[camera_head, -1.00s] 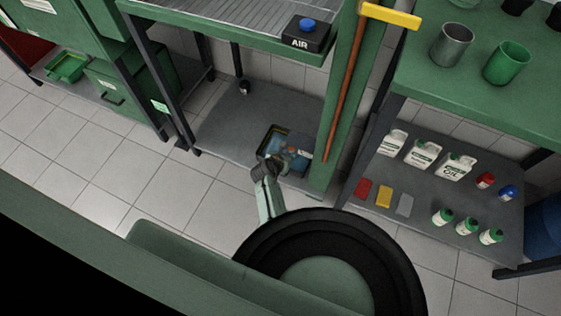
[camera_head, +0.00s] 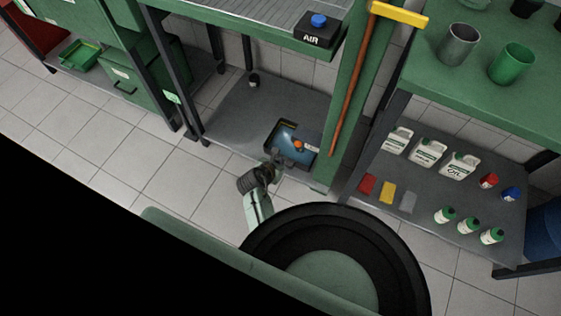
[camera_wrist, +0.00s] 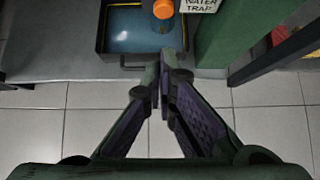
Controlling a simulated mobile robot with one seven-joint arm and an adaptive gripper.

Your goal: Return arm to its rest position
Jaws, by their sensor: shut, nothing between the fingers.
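My gripper (camera_head: 277,160) is shut and empty in the head view, over the front edge of the low grey shelf (camera_head: 235,115). In the wrist view my gripper (camera_wrist: 160,75) shows its two fingers meeting at the tips. Just beyond the tips is a dark tray (camera_wrist: 110,50) holding a blue surface and an orange round thing (camera_wrist: 164,10). The tray also shows in the head view (camera_head: 312,160), with the orange thing (camera_head: 298,145) in it. The fingertips look apart from the tray, though the exact gap is hard to tell.
A green post (camera_head: 345,110) stands right of the tray, with a wooden handle (camera_head: 350,90) leaning along it. The right rack's lower shelf (camera_head: 425,215) holds several bottles. A black box marked AIR (camera_head: 317,38) sits above. The tiled floor (camera_head: 110,150) is clear at left.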

